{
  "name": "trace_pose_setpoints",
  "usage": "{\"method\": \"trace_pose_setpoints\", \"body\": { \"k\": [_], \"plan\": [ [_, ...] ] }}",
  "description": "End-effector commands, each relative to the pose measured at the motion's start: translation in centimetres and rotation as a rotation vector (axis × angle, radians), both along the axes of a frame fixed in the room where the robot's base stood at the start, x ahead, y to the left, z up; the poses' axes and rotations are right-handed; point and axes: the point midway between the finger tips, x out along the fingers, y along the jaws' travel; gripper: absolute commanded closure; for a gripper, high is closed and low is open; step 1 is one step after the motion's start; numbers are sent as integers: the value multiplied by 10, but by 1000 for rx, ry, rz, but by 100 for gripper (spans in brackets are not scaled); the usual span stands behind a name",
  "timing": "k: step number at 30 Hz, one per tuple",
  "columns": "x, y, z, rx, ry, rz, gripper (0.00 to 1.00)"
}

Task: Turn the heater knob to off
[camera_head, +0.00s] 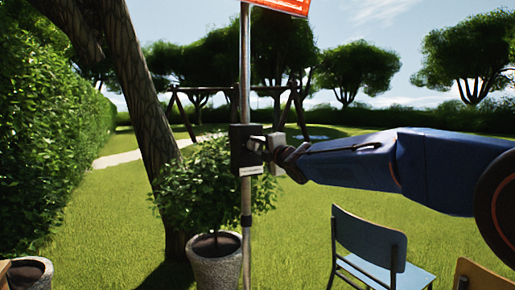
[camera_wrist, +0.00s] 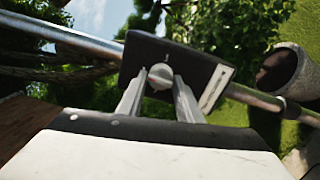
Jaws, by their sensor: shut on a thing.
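The heater's dark control box (camera_head: 242,160) is fixed on a vertical metal pole (camera_head: 246,75). A glowing orange heater head (camera_head: 285,5) shows at the top of the pole, cut by the picture edge. In the wrist view the box (camera_wrist: 190,62) carries a round grey knob (camera_wrist: 160,78) and a white label strip (camera_wrist: 215,87). My gripper (camera_wrist: 160,84) has its two fingers on either side of the knob, shut on it. In the head view my gripper (camera_head: 262,143) reaches the box from the right. The knob's marks are too small to read.
A potted bush (camera_head: 213,262) stands right by the pole, below and left of the box. A blue chair (camera_head: 368,245) and part of a wooden chair (camera_head: 482,275) stand under my arm. A hedge (camera_head: 50,140) and a tree trunk (camera_head: 145,110) are at left. Open lawn lies behind.

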Motion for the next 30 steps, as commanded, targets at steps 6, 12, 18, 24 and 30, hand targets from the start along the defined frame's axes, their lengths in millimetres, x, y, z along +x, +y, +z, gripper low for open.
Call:
{"method": "trace_pose_setpoints", "body": {
  "k": [6, 12, 18, 24, 30],
  "plan": [
    [0, 1, -5, -4, 7, 0, 90],
    [1, 1, -5, -4, 7, 0, 50],
    [0, 0, -3, -1, 4, -1, 50],
    [-5, -4, -2, 0, 2, 0, 50],
    [-28, -19, -3, -1, 2, -1, 50]
  ]
}}
